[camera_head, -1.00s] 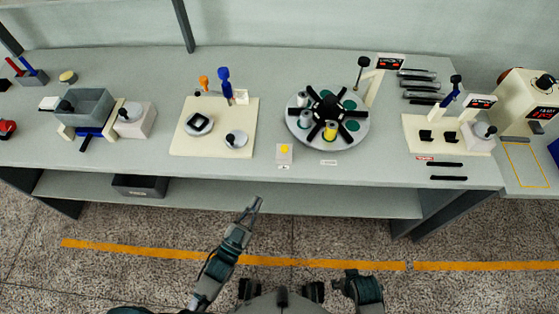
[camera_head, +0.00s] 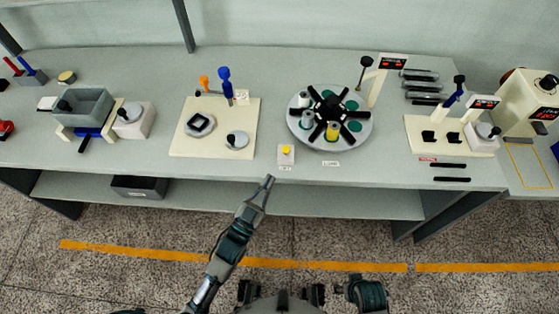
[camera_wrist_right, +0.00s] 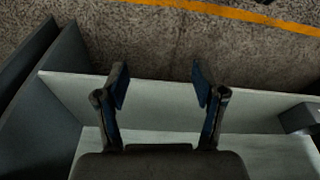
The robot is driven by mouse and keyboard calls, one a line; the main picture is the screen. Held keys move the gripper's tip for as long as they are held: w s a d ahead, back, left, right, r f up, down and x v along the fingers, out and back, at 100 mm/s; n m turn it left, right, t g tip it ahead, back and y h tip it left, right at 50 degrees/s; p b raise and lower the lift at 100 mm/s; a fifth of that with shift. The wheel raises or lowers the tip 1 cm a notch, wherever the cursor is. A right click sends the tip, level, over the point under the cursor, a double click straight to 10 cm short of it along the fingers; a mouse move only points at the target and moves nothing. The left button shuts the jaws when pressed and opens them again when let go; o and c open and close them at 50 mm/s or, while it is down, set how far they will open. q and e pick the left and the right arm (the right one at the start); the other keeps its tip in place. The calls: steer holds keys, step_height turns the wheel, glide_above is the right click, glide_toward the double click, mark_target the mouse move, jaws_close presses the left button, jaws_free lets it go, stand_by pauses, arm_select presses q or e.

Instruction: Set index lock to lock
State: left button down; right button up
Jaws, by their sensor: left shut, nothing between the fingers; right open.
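A round grey index table (camera_head: 302,133) with a black spoked hub (camera_head: 329,108) and several spindles, one yellow, stands right of the middle of the bench. A lever with a black knob (camera_head: 366,62) stands behind it, beside a cream post with a display (camera_head: 392,62). I cannot tell for sure which part is the index lock. A small box with a yellow button (camera_head: 286,151) and a white label (camera_head: 330,163) sit in front of the table. My left gripper (camera_head: 269,181) is shut and empty, near the bench's front edge below the button box. My right gripper (camera_wrist_right: 160,88) is open and empty in the wrist view.
A cream board (camera_head: 190,150) with a blue-knobbed lever (camera_head: 225,78) stands left of the index table. A second station (camera_head: 468,146) is at right. Dark bars (camera_head: 450,179) lie near the front edge. A lower shelf (camera_head: 330,205) runs underneath.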

mark_target(286, 150)
arm_select(q)
steer(key=x, duration=0.6)
steer(key=shift+a+f, duration=0.1)
steer(key=shift+w+d+r, duration=0.2)
steer(key=shift+w+d, duration=0.1)
steer(key=shift+w, duration=0.1)
arm_select(e)
steer(key=shift+w+a+t, duration=0.2)
steer(key=shift+w+t, duration=0.2)
steer(key=shift+w, duration=0.25)
arm_select(q)
steer(key=shift+y, duration=0.3)
arm_select(e)
steer(key=shift+r, duration=0.15)
